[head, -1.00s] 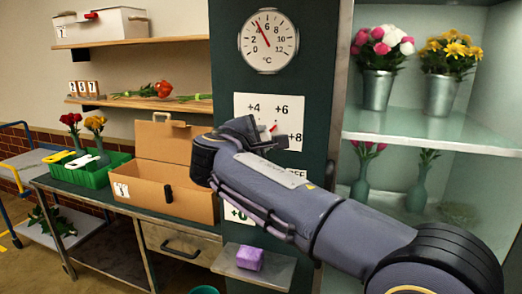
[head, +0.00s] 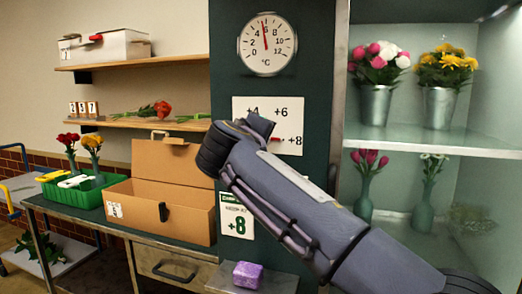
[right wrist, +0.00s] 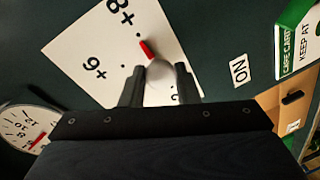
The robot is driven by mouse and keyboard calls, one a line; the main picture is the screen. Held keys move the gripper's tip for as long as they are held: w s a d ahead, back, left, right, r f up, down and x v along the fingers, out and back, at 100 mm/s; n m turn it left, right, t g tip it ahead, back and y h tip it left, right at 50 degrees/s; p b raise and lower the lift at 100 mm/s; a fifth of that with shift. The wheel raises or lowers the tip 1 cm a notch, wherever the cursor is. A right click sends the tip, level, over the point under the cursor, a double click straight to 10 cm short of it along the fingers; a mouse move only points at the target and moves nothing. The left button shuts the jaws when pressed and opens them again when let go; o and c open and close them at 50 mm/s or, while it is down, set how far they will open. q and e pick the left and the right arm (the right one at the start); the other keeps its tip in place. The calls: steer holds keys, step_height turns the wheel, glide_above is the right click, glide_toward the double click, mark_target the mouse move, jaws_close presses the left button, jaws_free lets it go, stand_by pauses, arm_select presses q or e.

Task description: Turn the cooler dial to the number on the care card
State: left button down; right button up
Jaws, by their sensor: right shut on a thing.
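The cooler dial (right wrist: 158,92) is a pale knob with a red pointer (right wrist: 147,50) on a white number plate (right wrist: 78,45). My right gripper (right wrist: 160,80) is shut on the knob, one finger on each side. The pointer lies at or very near the dot by +8; +6 is farther round. The care card (head: 237,222) below the plate reads +8. The round thermometer (head: 267,44) has its needle close to 6. My left gripper is not in view.
An ON label (right wrist: 239,71) is beside the plate. Right of the panel, cooler shelves (head: 440,142) hold flowers in buckets and vases. An open cardboard box (head: 150,205) and a green crate (head: 75,200) stand on the bench at left. A purple block (head: 248,274) sits low in front.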

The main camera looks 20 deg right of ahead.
steer(key=shift+m, duration=0.4)
steer(key=o, duration=1)
steer(key=shift+c, duration=0.2)
steer(key=shift+s, duration=0.1)
steer(key=b+v, duration=0.1)
steer(key=v, duration=0.6)
steer(key=shift+s+a, duration=0.15)
steer(key=shift+s, duration=0.15)
